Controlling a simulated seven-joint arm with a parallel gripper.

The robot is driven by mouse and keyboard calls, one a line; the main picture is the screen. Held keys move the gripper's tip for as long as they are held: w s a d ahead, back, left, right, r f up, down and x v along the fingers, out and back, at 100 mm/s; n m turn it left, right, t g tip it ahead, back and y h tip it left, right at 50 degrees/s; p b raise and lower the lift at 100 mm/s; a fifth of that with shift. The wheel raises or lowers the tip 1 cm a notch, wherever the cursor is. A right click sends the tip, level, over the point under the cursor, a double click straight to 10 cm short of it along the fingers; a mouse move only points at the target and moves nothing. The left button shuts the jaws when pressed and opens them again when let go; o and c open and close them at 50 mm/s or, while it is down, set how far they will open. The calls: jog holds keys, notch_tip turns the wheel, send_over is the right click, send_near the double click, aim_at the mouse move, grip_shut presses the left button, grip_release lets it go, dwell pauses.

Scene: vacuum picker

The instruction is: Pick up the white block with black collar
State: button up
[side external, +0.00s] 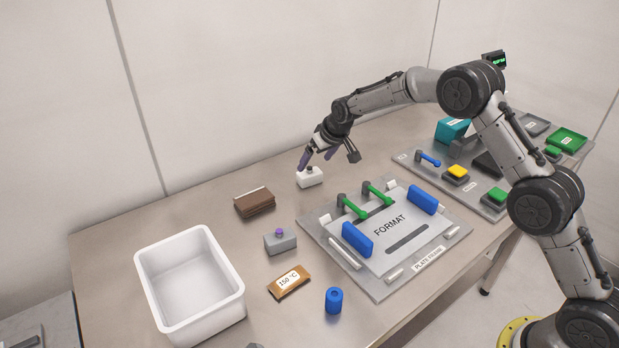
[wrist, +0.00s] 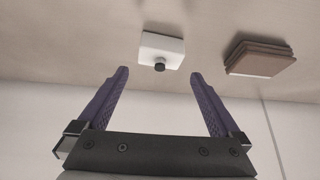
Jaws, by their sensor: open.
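The white block (side external: 310,178) with a black collar on top lies on the table near the back wall in the side view. In the wrist view the white block (wrist: 161,48) is ahead of my fingertips, with its dark collar (wrist: 159,67) facing me between the lines of the two fingers. My gripper (side external: 316,158) is just above and beside the block in the side view. The purple fingers of my gripper (wrist: 157,75) are spread open with nothing between them. Whether a finger touches the block cannot be told from the side view.
A brown stack (side external: 255,203) lies to the left of the block. A grey block with a purple knob (side external: 280,242), an orange-brown 150 °C piece (side external: 289,282) and a blue cylinder (side external: 333,300) are nearer. A white bin (side external: 238,308) stands at left. The FORMAT plate fixture (side external: 375,290) is at right.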

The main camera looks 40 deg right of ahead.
aim_at(310, 169)
jog(key=shift+x, duration=3.3)
jog(key=c, duration=1.1)
